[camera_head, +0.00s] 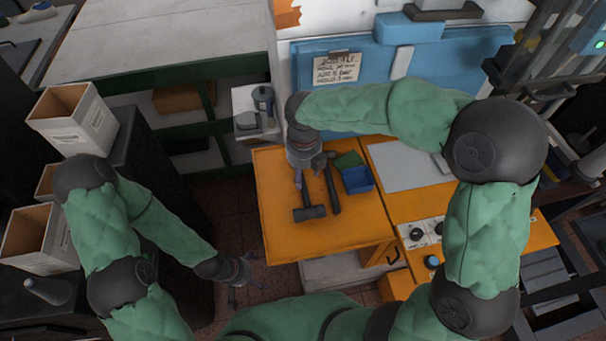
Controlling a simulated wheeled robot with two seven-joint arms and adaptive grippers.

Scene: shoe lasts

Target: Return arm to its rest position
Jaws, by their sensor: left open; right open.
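My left gripper (244,287) hangs low at the lower middle left, over the floor in front of the orange workbench (275,228). It is open and nothing shows between its fingers. My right arm reaches up and across the bench, and my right gripper (308,180) points down over the bench's back left part. It is open, close to the hammers; I cannot tell whether it touches one. No shoe last is held by either gripper.
A dark mallet (310,213) and a hammer (332,190) lie on the bench beside a blue bin (357,179). A grey sheet (405,165) lies to the right. Cardboard boxes (75,118) stand on dark shelving at left. A blue board (400,70) rises behind the bench.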

